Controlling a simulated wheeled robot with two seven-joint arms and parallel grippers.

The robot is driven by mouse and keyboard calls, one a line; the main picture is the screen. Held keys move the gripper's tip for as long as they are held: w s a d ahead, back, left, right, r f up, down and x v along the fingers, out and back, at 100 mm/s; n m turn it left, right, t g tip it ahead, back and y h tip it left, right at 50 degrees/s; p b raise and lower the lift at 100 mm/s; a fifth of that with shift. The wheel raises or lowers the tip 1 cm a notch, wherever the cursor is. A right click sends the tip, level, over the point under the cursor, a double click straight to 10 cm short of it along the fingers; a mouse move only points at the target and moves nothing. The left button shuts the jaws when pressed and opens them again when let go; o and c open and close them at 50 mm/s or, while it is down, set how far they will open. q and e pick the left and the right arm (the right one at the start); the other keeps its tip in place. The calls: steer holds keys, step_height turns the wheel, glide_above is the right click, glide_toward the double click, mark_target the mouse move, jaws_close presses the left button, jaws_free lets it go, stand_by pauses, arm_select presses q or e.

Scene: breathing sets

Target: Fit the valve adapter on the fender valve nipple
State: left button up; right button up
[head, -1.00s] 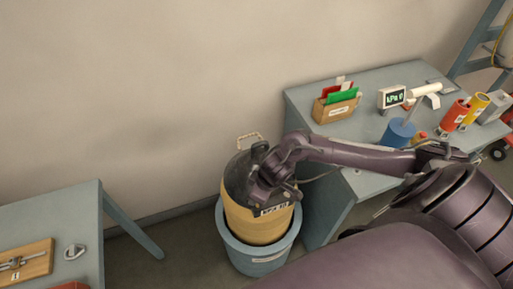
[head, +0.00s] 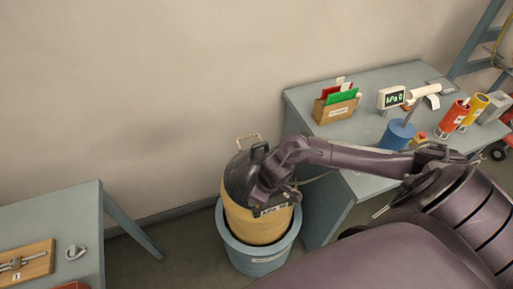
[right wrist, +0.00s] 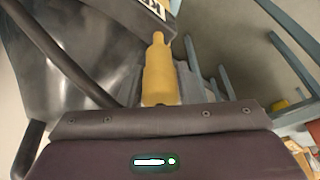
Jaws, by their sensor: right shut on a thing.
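The fender (head: 255,226) is a yellow cylinder with a dark top and a small white label on its side. It stands upright in a blue-grey tub (head: 228,243) on the floor. My right gripper (head: 285,193) is at the fender's dark top, on its right side. In the right wrist view it is shut on the brass-yellow valve adapter (right wrist: 158,72), whose narrow end points away from the jaws, next to the dark fender surface (right wrist: 105,55). The valve nipple cannot be made out, so I cannot tell whether the adapter touches it. My left gripper is out of view.
The right table (head: 365,90) holds a kPa display (head: 391,98), a cardboard file box (head: 334,111), a blue cylinder (head: 397,134) and red and yellow cylinders. The left table (head: 85,215) holds a wooden board (head: 38,258) and a metal shackle (head: 75,252).

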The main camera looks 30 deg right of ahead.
stand_by(0.7)
steer(key=shift+p, duration=0.3)
steer(key=shift+f, duration=0.3)
steer(key=shift+f+b, duration=0.9)
steer(key=shift+f, duration=0.5)
steer(key=o, duration=1.2)
steer(key=shift+r, duration=0.1)
steer(key=shift+c, duration=0.2)
steer(key=shift+s, duration=0.1)
